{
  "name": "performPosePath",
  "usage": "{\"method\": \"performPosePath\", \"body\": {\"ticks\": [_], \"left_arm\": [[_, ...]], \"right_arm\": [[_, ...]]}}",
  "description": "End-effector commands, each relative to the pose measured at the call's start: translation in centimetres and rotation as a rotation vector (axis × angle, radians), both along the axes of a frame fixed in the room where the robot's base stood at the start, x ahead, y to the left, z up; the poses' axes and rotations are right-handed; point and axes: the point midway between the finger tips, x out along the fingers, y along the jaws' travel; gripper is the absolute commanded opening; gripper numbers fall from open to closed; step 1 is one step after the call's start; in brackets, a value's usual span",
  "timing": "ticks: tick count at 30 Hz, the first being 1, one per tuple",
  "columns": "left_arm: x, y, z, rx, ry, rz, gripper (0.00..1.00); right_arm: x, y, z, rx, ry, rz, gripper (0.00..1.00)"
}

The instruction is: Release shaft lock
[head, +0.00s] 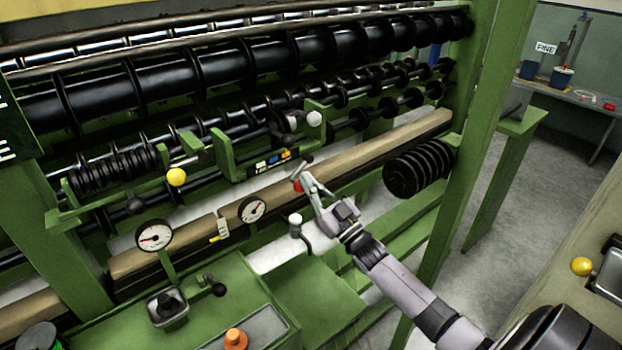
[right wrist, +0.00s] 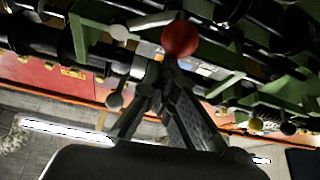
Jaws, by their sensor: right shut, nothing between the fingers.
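A red ball knob (head: 298,186) sits at the wooden beam, right of the small label panel, beside the tip of my right gripper (head: 308,182). The knob shows large in the right wrist view (right wrist: 180,38), just beyond the fingertips (right wrist: 160,72). My right gripper is shut and empty; whether it touches the knob I cannot tell. A grey lever-like piece (head: 301,165) lies just above the knob in the head view, partly mixed with the fingertips. No marking shows which part is the shaft lock. My left gripper is not in view.
A yellow knob (head: 177,177), a white knob (head: 314,118) and another white knob (head: 296,219) stand around the green frame. Two dials (head: 154,236) stand in front of the beam. Black spools fill the rack behind. The grey floor at right is open.

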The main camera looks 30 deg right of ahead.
Motion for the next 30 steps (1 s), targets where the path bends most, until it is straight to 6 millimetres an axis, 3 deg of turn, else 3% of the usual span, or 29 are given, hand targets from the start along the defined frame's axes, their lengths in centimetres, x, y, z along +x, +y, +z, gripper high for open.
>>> {"method": "performPosePath", "body": {"ticks": [3,15,30], "left_arm": [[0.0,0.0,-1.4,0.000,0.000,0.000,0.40],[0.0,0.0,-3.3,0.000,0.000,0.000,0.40],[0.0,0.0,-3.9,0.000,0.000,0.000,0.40]], "right_arm": [[0.0,-0.3,-1.0,-0.115,-0.007,0.000,0.00],[0.1,-1.0,-2.2,-0.417,-0.031,0.000,0.00],[0.1,-1.4,-2.6,-0.550,-0.041,-0.001,0.00]]}}
